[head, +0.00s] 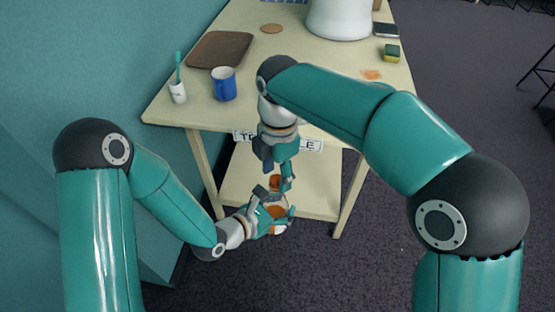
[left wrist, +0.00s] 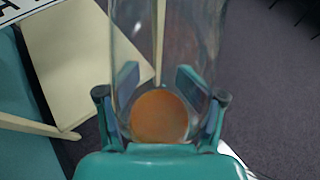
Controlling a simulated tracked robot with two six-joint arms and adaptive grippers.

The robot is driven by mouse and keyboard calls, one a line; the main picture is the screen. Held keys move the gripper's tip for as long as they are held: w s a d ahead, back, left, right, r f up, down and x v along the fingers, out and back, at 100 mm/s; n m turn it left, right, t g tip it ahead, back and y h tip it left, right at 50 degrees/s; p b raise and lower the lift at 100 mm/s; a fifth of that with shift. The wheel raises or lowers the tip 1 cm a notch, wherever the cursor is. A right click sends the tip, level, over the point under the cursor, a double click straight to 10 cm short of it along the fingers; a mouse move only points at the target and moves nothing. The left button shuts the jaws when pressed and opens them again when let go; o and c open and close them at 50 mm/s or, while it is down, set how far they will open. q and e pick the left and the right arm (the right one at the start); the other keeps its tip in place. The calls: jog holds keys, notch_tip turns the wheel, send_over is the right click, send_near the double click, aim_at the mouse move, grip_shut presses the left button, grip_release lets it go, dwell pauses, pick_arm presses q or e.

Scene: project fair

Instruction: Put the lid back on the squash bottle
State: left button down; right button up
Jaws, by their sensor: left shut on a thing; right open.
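My left gripper (head: 276,213) is shut on the clear squash bottle, in front of the table and below its top. In the left wrist view the clear bottle (left wrist: 170,45) stands between both fingers (left wrist: 160,112), with a round orange patch (left wrist: 160,116) showing low in it. Its upper end is out of that view. My right gripper (head: 275,187) points down just above the left one and is open. A small orange piece (head: 276,183) shows between its fingers; I cannot tell whether this is the lid. The grippers hide most of the bottle in the head view.
The table (head: 160,105) holds a blue mug (head: 224,85), a white cup with toothbrush (head: 178,92), a brown tray (head: 220,50), a sponge (head: 392,52) and a white container (head: 338,18). A lower shelf (head: 320,190) lies behind the grippers. A teal wall is at left.

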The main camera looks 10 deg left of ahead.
jog(key=shift+f, duration=0.45)
jog(key=shift+c, duration=0.2)
grip_shut()
jog(key=m, duration=0.6)
jog(key=shift+m, duration=0.3)
jog(key=shift+o, duration=0.6)
grip_release()
jog(key=shift+r, duration=0.1)
